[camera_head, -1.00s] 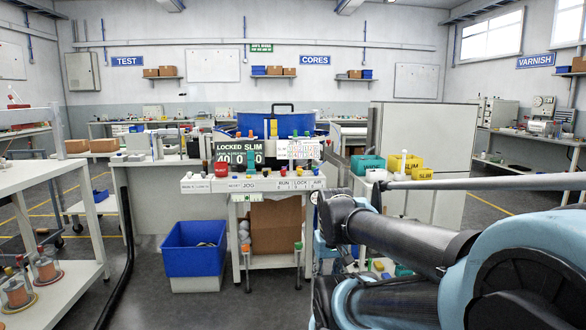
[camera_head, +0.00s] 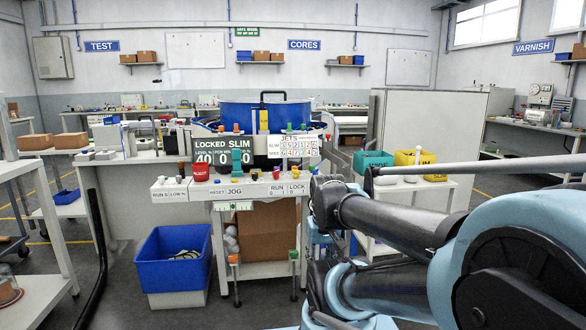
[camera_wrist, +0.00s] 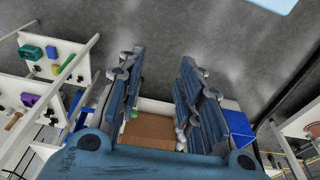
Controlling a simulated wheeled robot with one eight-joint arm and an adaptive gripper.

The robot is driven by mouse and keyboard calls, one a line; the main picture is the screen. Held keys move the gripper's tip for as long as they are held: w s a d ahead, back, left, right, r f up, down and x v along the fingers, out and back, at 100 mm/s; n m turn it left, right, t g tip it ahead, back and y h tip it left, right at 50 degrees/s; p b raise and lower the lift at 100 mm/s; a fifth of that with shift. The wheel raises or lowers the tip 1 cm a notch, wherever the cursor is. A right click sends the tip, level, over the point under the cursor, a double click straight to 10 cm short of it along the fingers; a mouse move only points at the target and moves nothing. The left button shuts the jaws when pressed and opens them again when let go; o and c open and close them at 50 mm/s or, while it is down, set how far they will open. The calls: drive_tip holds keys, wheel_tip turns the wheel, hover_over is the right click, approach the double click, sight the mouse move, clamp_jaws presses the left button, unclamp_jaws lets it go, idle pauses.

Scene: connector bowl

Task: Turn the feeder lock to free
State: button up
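The feeder panel (camera_head: 235,189) stands at the front of a white bench in the head view. Its LOCK label (camera_head: 297,189) is at the right end, with 0 and 1 marks below. A small yellow knob (camera_head: 294,174) sits above that label; its exact setting is too small to tell. The dark display (camera_head: 222,147) behind reads LOCKED SLIM. The blue feeder bowl (camera_head: 266,116) is at the back. My gripper (camera_wrist: 158,62) is open and empty in the wrist view, pointing over grey floor, away from the panel. It is not clear in the head view.
A blue bin (camera_head: 178,262) stands on the floor left of the bench, and a brown carton (camera_head: 268,235) sits under it. Teal and yellow bins (camera_head: 415,163) are on a stand to the right. Open floor lies in front.

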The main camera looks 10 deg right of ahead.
drive_tip(key=shift+o, duration=0.6)
drive_tip(key=shift+w, duration=0.1)
drive_tip(key=o, duration=0.4)
drive_tip(key=shift+s+r, duration=0.25)
wheel_tip(320, 180, up, 30)
drive_tip(key=m+t+h, duration=0.1)
drive_tip(key=m+h, duration=0.2)
drive_tip(key=m, duration=0.6)
hover_over(295, 174)
drive_tip(key=s+a, duration=0.4)
drive_tip(key=a, duration=0.1)
drive_tip(key=x, duration=1.6)
drive_tip(key=shift+d+f, duration=0.1)
drive_tip(key=shift+d, duration=0.3)
